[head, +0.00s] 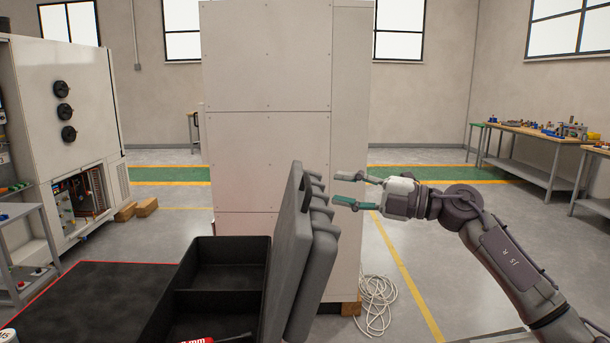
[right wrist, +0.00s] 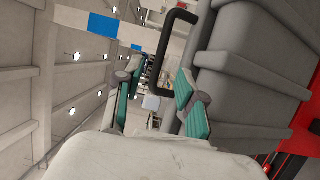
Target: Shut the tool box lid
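The tool box (head: 222,238) is black inside with dividers and stands at the bottom centre of the head view. Its grey ribbed lid (head: 285,262) is open and stands up steeply on the box's right side. The lid also fills the right of the right wrist view (right wrist: 245,85), with a black handle (right wrist: 166,50) beyond the fingertips. My right gripper (head: 348,188) is open and empty, just right of the lid's upper end. Its green-padded fingers (right wrist: 157,85) are apart; I cannot tell whether one touches the lid. My left gripper is not in view.
A dark mat with a red edge (head: 98,263) lies left of the box. A red lettered tool (head: 205,341) shows at the box's near end. A tall pale cabinet (head: 265,130) stands behind. A coiled white cable (head: 377,300) lies on the floor. Open floor is to the right.

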